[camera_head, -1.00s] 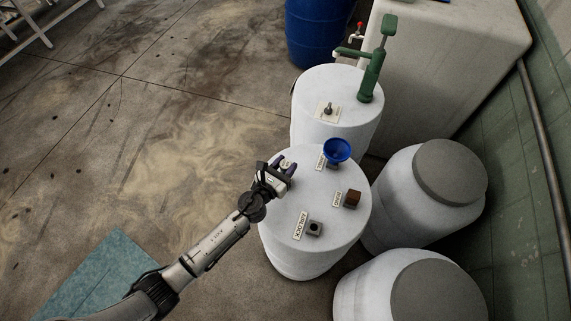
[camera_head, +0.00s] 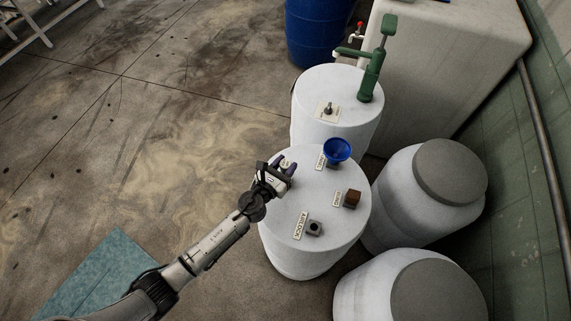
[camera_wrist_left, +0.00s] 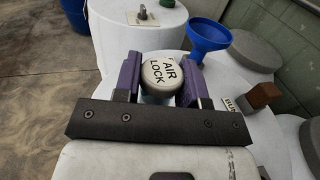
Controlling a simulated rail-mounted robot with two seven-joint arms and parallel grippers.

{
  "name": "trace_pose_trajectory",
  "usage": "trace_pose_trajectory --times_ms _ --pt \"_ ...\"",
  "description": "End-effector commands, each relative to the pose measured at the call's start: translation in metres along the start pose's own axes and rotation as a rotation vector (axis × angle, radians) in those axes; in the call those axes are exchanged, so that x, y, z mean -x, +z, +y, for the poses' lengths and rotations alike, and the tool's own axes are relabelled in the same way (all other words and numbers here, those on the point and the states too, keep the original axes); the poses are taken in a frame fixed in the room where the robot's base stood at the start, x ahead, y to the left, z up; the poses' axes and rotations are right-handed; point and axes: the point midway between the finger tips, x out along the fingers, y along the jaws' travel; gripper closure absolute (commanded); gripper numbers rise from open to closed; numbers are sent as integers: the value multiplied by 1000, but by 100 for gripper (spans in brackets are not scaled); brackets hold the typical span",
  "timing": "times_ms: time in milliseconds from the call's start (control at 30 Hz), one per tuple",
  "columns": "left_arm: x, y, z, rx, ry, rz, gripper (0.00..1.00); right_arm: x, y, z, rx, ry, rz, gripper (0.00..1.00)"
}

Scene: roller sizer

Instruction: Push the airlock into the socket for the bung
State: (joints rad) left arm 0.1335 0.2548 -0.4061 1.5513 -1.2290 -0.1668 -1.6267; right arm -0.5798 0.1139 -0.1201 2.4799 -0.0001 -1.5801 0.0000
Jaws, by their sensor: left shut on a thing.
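A grey block with a dark hole (camera_head: 314,228) sits beside the AIRLOCK label (camera_head: 300,226). My right gripper is not in view.
A blue funnel (camera_head: 338,149) stands at the back of the drum top (camera_head: 285,215). Behind is another white drum (camera_head: 350,90) with a green hand pump (camera_head: 375,70). Grey-lidded drums (camera_head: 430,210) stand to the right. Open floor lies to the left.

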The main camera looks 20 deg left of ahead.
Motion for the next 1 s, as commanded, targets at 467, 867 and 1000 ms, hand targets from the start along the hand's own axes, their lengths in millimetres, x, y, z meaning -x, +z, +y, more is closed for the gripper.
trace_pose_trajectory --times_ms 467,867,1000 --pt "0 0 0 0 0 0 85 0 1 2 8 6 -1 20" --pt "0 -6 0 -1 0 0 85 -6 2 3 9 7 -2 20" --pt "0 -9 0 -1 0 0 85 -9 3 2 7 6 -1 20"
